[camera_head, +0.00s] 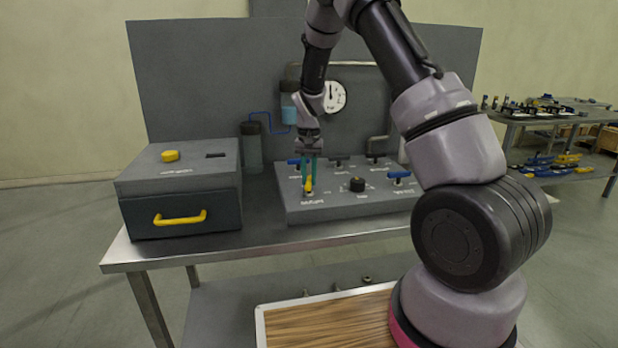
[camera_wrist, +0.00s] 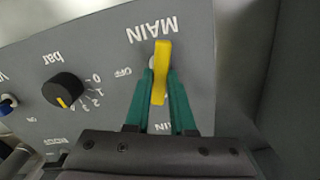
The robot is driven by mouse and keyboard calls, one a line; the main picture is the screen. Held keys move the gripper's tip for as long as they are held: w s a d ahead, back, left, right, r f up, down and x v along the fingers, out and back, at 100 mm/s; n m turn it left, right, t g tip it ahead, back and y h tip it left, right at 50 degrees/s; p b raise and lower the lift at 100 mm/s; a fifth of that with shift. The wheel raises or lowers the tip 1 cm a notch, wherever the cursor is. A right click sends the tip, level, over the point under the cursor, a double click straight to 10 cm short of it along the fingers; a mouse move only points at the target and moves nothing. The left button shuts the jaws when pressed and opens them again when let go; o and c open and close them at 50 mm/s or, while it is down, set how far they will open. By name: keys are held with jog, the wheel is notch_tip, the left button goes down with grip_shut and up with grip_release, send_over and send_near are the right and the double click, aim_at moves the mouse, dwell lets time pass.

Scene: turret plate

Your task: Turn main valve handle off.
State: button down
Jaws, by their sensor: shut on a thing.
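The main valve handle is a yellow lever (camera_wrist: 161,68) beside the MAIN label on the grey panel. In the wrist view it stands nearly along the picture's upright, between the OFF mark on its left and a partly covered mark below. It also shows in the head view (camera_head: 308,184) at the panel's front left. My gripper (camera_wrist: 160,82) has green fingers on both sides of the lever and is shut on it.
The grey panel (camera_head: 335,208) also carries a black bar knob (camera_head: 357,184) and blue handles, one at right (camera_head: 399,175). A grey box (camera_head: 181,214) with a yellow drawer handle stands left. A gauge (camera_head: 333,96) is on the backboard. The table front is clear.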

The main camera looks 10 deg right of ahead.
aim_at(309, 180)
jog(key=m, duration=1.4)
jog(key=shift+m, duration=0.3)
dwell(0.4)
jog(key=c, duration=0.8)
grip_release()
jog(key=shift+o, duration=0.2)
notch_tip(309, 180, up, 11)
